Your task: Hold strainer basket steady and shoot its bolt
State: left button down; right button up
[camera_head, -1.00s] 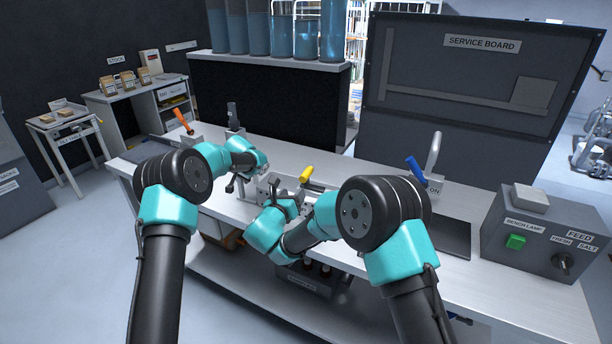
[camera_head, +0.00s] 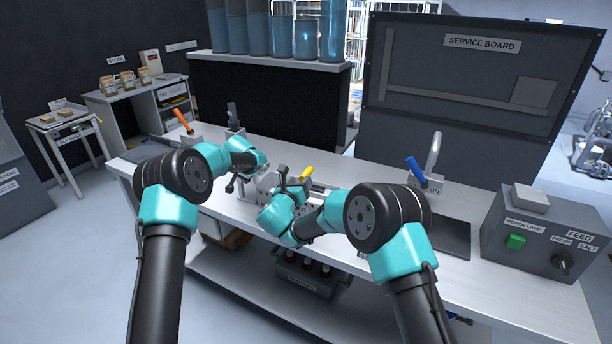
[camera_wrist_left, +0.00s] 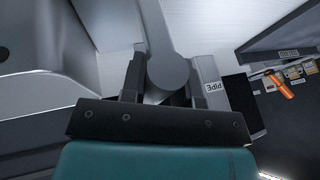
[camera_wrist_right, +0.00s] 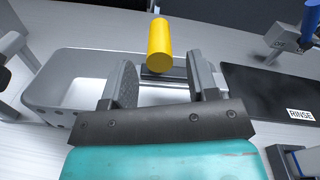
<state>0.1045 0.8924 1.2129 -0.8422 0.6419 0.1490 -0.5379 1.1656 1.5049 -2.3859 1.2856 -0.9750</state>
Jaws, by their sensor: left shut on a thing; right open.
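The strainer basket, a pale grey tray with holes in its wall (camera_wrist_right: 85,75), shows in the right wrist view and is partly hidden by my arms in the head view. My left gripper (camera_wrist_left: 166,75) is shut on a grey round-ended bar (camera_wrist_left: 168,68); whether this belongs to the basket I cannot tell.
A RINSE mat (camera_wrist_right: 265,90) lies right of the basket. A blue-handled tap (camera_head: 428,175) and a grey control box (camera_head: 545,235) stand farther right. An orange handle (camera_head: 182,121) stands at the back left. The service board (camera_head: 470,95) rises behind the bench.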

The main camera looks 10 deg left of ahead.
aim_at(306, 174)
jog(key=shift+w+d, duration=0.2)
jog(key=shift+w, duration=0.7)
jog(key=shift+w+d, duration=0.15)
jog(key=shift+w, duration=0.8)
jog(key=shift+w+d, duration=0.2)
jog(key=shift+w, duration=0.7)
grip_shut()
